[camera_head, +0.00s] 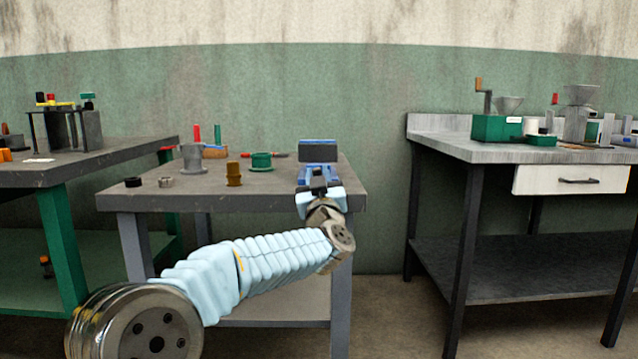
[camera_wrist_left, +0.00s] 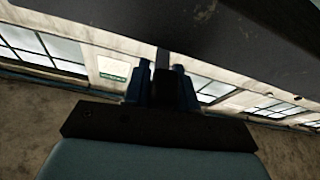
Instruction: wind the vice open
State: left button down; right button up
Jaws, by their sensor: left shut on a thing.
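The vice (camera_head: 318,149), with a dark grey block-like jaw and blue parts, stands at the right end of the middle table. My left gripper (camera_head: 318,181) is in front of it at the table's front edge and hides its lower front. In the left wrist view the two dark blue fingers (camera_wrist_left: 162,80) are closed on a dark narrow bar (camera_wrist_left: 163,58), which looks like the vice handle. How far the vice jaws stand apart cannot be told. My right gripper is in neither view.
The middle table (camera_head: 230,198) also holds a grey flanged part (camera_head: 193,158), a brown cup-like part (camera_head: 234,174), a green flanged part (camera_head: 262,161) and small rings. A dark slab-like surface (camera_wrist_left: 230,30) lies close to the gripper in the wrist view. Floor separates the right workbench (camera_head: 460,147).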

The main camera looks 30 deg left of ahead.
pick_arm(q)
jog(key=n+g+y, duration=0.1)
jog(key=n, duration=0.1)
jog(key=n+g, duration=0.1)
jog(key=n, duration=0.2)
jog(key=shift+y, duration=0.4)
jog(key=n+g, duration=0.1)
jog(key=n, duration=0.1)
jog(key=n+g, duration=0.1)
jog(key=n, duration=0.2)
jog(key=shift+s+a+y, duration=0.1)
jog(key=shift+a+y, duration=0.05)
jog(key=shift+y, duration=0.15)
jog(key=n+g+p, duration=0.1)
jog(key=n, duration=0.2)
jog(key=n+g, duration=0.1)
jog(key=n, duration=0.2)
jog(key=shift+f+g+p, duration=0.15)
jog(key=shift+g+p, duration=0.15)
jog(key=shift+p, duration=0.05)
jog(key=shift+a+f+n+g+h+p, duration=0.1)
jog(key=shift+n+g+h+p, duration=0.15)
jog(key=shift+n, duration=0.6)
jog(key=shift+f+n+g+h+p, duration=0.1)
jog(key=shift+n+g+h+p, duration=0.15)
jog(key=shift+n, duration=0.6)
jog(key=c, duration=1.3)
grip_release()
